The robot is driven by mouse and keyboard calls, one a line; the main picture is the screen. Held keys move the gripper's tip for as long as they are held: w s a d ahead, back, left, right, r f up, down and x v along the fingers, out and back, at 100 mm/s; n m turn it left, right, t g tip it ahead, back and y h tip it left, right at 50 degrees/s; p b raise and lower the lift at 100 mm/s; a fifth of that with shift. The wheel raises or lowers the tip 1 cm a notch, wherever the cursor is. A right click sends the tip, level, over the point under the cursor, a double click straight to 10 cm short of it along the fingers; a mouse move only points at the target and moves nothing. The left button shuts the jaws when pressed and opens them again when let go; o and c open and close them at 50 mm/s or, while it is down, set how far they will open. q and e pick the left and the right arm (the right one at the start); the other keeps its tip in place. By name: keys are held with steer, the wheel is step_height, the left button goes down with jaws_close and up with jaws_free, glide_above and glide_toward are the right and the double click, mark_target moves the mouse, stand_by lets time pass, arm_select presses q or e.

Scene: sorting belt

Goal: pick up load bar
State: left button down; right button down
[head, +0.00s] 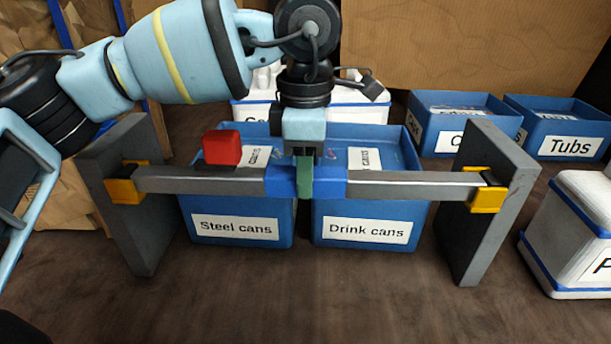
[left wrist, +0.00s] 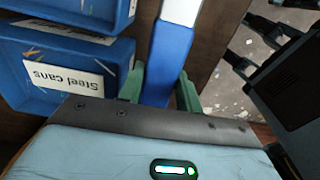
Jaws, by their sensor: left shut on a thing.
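The load bar (head: 400,185) is a long grey bar with a blue middle section, which also shows in the left wrist view (left wrist: 168,55). It lies roughly level between two dark grey upright plates (head: 128,215) (head: 490,215), its ends at their yellow brackets (head: 125,190) (head: 488,196). I cannot tell whether it still bears on them. My left gripper (head: 304,178) comes down from above, its green fingers shut around the blue section. My right gripper is not in view.
Blue bins labelled Steel cans (head: 235,228) and Drink cans (head: 365,230) stand behind and below the bar. More blue bins, one labelled Tubs (head: 571,146), are at the back right. A white box (head: 575,240) stands at the right edge. The front floor is clear.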

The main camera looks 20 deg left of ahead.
arm_select(q)
step_height(320, 180, up, 10)
steer(key=shift+r, duration=0.15)
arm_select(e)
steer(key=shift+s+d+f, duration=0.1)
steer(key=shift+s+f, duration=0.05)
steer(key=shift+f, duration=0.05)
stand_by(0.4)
